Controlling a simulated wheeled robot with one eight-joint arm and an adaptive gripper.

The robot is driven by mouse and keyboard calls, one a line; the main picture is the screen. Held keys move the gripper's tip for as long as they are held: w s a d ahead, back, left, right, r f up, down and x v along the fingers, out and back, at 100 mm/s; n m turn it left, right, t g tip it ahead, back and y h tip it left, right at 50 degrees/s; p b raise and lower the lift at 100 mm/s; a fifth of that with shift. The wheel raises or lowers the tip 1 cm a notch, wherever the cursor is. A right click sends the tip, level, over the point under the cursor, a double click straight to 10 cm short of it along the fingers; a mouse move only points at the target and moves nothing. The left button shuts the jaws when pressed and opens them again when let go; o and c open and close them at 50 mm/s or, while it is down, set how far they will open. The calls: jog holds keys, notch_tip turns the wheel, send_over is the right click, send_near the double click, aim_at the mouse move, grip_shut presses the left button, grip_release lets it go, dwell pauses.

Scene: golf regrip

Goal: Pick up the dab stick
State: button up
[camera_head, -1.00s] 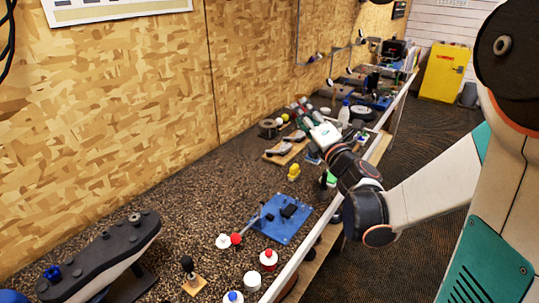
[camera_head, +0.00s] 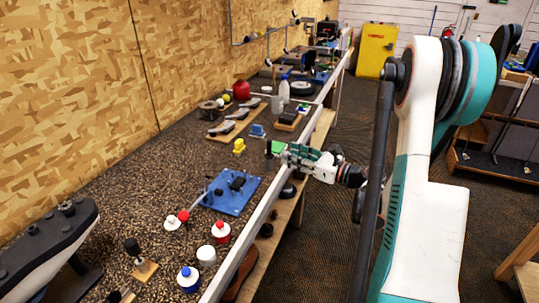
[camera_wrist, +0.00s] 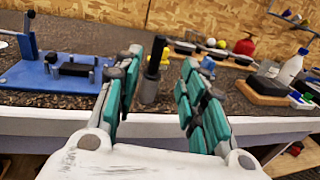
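A dark upright stick (camera_wrist: 154,60) stands in a small grey cup (camera_wrist: 149,91) near the bench's front edge in the wrist view. It looks like the dab stick, but I cannot be sure. My gripper (camera_wrist: 173,62) is open, with its green-padded fingers apart and nothing held between them. The stick shows beyond the fingers, partly beside the left fingertip, and I see no contact. In the head view my gripper (camera_head: 288,155) is at the bench's front edge, beside a green item (camera_head: 277,148). The stick is not clear there.
A blue plate with a clamp (camera_head: 231,194) lies on the bench (camera_head: 120,180). A white bottle (camera_head: 284,92) and a dark block (camera_wrist: 262,90) stand farther along. A pale rail (camera_head: 250,235) runs along the bench's front edge.

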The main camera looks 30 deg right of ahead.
aim_at(269, 155)
jog(key=x, duration=0.4)
jog(key=shift+w+b, duration=0.1)
jog(key=shift+b, duration=0.2)
jog(key=b+x, duration=0.2)
jog(key=x, duration=0.2)
jog(key=shift+w+a+f, duration=0.15)
jog(key=shift+a, duration=0.2)
jog(key=shift+w+a, duration=0.15)
jog(key=shift+w, duration=0.25)
grip_shut()
